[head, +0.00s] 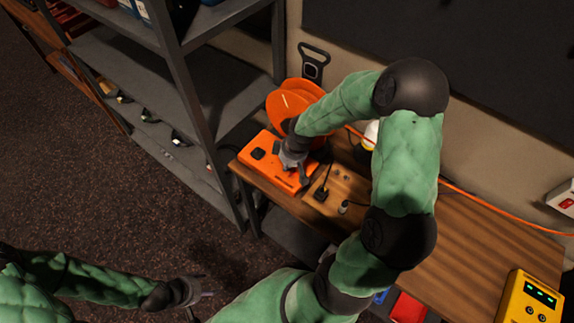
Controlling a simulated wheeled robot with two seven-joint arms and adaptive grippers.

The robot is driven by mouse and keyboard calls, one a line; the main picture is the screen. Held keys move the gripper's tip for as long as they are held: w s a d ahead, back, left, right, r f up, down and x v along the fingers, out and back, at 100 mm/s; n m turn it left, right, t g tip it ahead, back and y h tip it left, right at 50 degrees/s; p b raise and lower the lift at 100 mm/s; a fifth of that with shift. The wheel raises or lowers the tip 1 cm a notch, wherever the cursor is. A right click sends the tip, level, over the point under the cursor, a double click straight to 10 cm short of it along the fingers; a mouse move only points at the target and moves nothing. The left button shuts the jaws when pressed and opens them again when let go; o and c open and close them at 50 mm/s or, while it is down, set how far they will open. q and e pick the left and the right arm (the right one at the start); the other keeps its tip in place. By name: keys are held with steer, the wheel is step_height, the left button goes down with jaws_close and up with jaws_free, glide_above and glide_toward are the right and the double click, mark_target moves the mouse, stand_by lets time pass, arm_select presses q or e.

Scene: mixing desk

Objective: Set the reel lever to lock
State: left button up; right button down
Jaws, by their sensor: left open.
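An orange cable reel (284,98) stands at the back left of the wooden desk. In front of it lies its orange base box (262,170), with a dark round part (258,153) on top. I cannot make out the reel lever or its setting. My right gripper (299,175) is over the right part of the orange box, pointing down. It hides that part, and I cannot tell whether it is open or touches anything. My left gripper (203,296) is open and empty, low over the floor, apart from the desk.
A small wooden board (335,190) with dark plugs sits right of the box. A grey shelf rack (192,110) stands left of the desk. A yellow device (530,300) is at the right end. The desk's middle right is clear. An orange cable (490,205) runs along the back.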

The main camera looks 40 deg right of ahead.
arm_select(q)
steer(key=shift+w, duration=0.1)
arm_select(e)
steer(key=shift+w, duration=0.1)
steer(key=shift+p+v, duration=0.65)
steer(key=shift+v, duration=0.15)
arm_select(q)
steer(key=shift+r, duration=0.65)
arm_select(e)
steer(key=shift+w, duration=0.1)
steer(key=shift+r, duration=0.1)
